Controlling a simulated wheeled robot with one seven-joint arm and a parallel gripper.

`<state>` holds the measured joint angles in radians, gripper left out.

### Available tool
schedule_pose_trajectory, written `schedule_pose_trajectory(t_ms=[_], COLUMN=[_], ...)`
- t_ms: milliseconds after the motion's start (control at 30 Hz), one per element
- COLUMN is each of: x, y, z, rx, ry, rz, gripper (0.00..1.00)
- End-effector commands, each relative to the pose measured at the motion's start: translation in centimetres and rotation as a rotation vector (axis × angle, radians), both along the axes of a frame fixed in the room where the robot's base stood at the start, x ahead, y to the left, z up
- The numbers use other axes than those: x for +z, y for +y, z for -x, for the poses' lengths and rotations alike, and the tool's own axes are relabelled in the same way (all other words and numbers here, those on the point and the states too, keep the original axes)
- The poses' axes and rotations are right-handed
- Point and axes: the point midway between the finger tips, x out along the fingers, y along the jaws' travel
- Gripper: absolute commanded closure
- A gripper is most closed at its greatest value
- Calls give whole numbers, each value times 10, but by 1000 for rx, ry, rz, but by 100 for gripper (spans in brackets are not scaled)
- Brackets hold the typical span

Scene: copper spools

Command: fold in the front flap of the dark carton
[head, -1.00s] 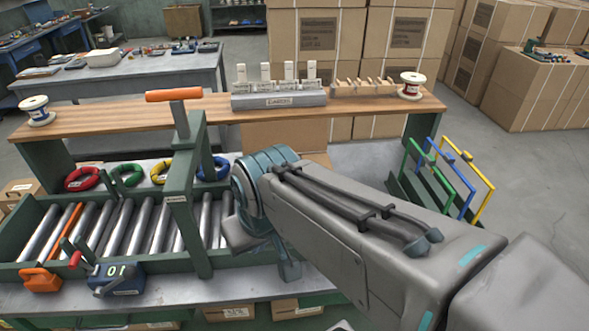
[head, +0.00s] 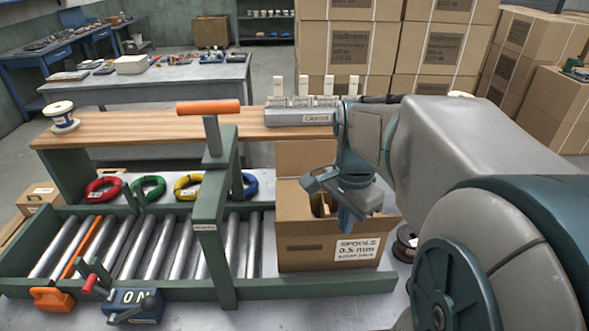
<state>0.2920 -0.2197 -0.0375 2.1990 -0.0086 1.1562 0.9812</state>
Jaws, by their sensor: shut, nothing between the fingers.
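A brown cardboard carton (head: 300,250) with a white label reading "SPOOLS 0.5 mm" stands at the right end of the roller conveyor in the head view. Its back flap (head: 303,156) stands upright. I cannot make out a separate front flap; the front wall's top edge shows, and my gripper covers part of the opening. My gripper (head: 347,222) points down at the carton's opening, close to its front edge. It is shut and empty. I cannot tell whether it touches the cardboard.
A green frame with an orange handle (head: 208,107) stands over the rollers left of the carton. Coloured wire coils (head: 148,188) lie behind the rollers. A dark spool (head: 404,246) is right of the carton. A wooden shelf (head: 150,135) with a grey rack (head: 298,117) runs behind.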

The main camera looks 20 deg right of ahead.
Motion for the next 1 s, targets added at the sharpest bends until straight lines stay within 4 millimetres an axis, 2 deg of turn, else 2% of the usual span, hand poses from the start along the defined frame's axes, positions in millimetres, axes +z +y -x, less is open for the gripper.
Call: schedule_pose_trajectory(t_ms=[1000], x=[-66], y=[0], z=[-1], rx=[-21], ry=[7], rz=[-1], gripper=[100])
